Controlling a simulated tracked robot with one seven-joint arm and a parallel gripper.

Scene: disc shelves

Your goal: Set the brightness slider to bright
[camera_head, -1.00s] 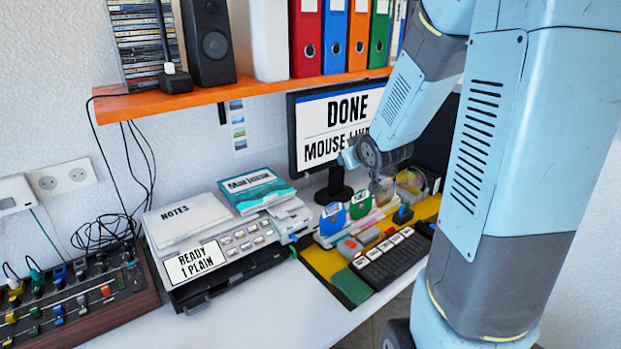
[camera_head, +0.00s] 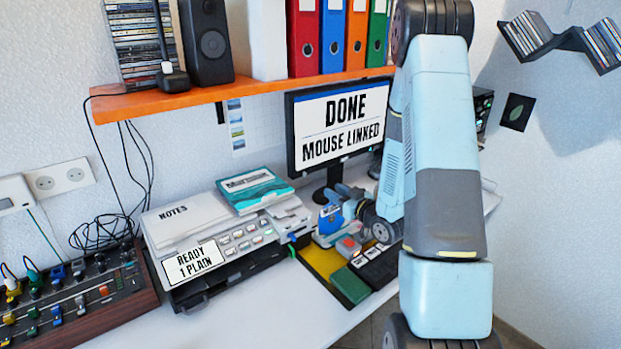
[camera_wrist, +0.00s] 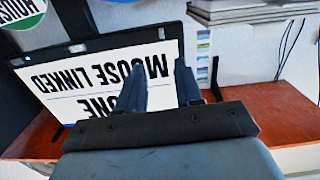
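No label naming a brightness slider is readable in either view. A wooden-sided control panel (camera_head: 75,300) at the lower left of the head view carries several coloured knobs and slider caps, and I cannot tell which one sets brightness. The monitor (camera_head: 338,122) reads "DONE, MOUSE LINKED"; it appears upside down in the wrist view (camera_wrist: 100,80). My gripper (camera_wrist: 160,78) has its two dark fingers apart with nothing visible between them. It points toward the monitor. In the head view my arm hides part of the desk, and the gripper is hard to make out near the blue item.
A printer (camera_head: 215,245) reading "READY 1 PLAIN" stands between the control panel and the monitor. An orange shelf (camera_head: 210,97) with binders and a speaker (camera_head: 207,42) overhangs the desk. A keypad (camera_head: 376,262) and a green block (camera_head: 349,286) lie right of the printer. The front desk strip is clear.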

